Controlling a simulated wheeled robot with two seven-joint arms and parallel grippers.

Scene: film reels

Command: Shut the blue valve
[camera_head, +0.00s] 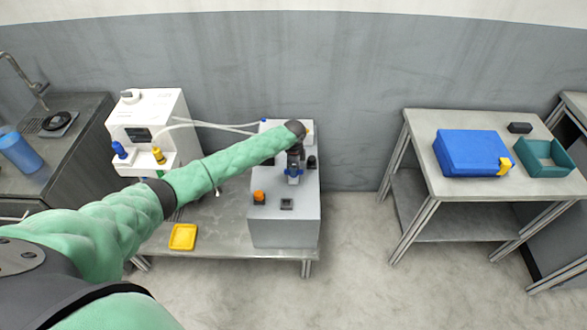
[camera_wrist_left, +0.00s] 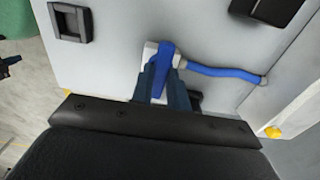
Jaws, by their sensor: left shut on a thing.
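The blue valve (camera_head: 293,172) is on the grey box-shaped machine (camera_head: 285,220) on the middle table. In the left wrist view the blue valve handle (camera_wrist_left: 161,62) stands out from a white block, and a blue hose (camera_wrist_left: 222,73) runs from the block to the right. My left gripper (camera_head: 294,168) reaches over the machine from the left and is shut on the valve handle. In the left wrist view its fingers (camera_wrist_left: 163,85) lie around the handle and hide its lower part. My right gripper is not in view.
An orange knob (camera_head: 259,197) and a dark switch (camera_head: 287,204) sit on the machine near the gripper. A white machine (camera_head: 150,132) with tubes stands to the left. A yellow tray (camera_head: 183,237) lies in front. A blue case (camera_head: 470,153) is on the right table.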

